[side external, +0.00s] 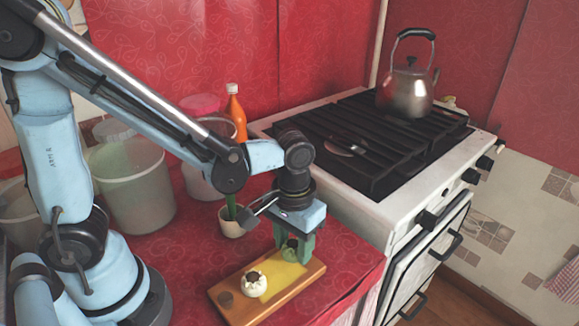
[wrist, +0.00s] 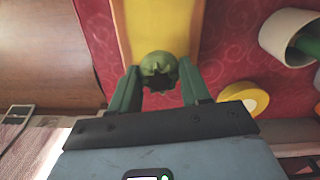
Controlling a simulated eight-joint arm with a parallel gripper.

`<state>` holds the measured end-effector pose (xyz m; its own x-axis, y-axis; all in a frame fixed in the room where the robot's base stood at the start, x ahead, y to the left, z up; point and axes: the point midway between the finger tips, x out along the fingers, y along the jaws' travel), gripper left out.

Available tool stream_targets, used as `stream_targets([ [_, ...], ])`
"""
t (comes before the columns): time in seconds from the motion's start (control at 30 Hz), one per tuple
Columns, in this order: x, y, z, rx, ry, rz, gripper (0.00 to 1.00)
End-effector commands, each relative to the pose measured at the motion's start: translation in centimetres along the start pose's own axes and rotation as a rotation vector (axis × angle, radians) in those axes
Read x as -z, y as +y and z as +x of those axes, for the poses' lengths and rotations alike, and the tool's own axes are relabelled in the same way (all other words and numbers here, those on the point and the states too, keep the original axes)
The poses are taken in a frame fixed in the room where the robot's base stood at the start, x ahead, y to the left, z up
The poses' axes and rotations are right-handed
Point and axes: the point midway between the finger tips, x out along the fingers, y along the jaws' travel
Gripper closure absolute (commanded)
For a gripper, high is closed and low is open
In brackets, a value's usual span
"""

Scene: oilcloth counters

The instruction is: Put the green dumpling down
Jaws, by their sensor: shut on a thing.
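The green dumpling (wrist: 160,68) is round and ribbed with a dark star-shaped top. It sits between the two fingers of my gripper (wrist: 158,86) in the wrist view. In the side view my gripper (side external: 294,248) points down over the yellow patch (side external: 272,276) of a wooden board, shut on the green dumpling (side external: 289,251), which is partly hidden by the fingers. I cannot tell whether the dumpling touches the board.
The wooden board (side external: 300,288) also has a dark round spot (side external: 225,299). A white pot (side external: 231,223) with a green stem stands behind it. An orange bottle (side external: 236,112) and tubs (side external: 134,187) are farther back. A stove (side external: 349,205) with a kettle (side external: 409,90) is at right.

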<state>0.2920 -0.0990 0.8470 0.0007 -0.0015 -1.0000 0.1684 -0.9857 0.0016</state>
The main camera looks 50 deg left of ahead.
Motion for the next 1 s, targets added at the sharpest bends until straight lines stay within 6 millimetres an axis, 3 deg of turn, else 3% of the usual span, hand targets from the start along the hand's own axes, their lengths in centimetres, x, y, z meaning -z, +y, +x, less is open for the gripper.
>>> stream_targets([
  [0.13, 0.0, 0.0, 1.2, 0.0, 0.0, 0.0, 0.61],
  [0.6, 0.0, 0.0, 1.8, 0.0, 0.0, 0.0, 0.61],
  [0.63, 0.0, 0.0, 1.8, 0.0, 0.0, 0.0, 0.49],
  [0.77, 0.0, 0.0, 1.7, 0.0, 0.0, 0.0, 0.29],
  [1.0, 0.0, 0.0, 1.7, 0.0, 0.0, 0.0, 0.28],
])
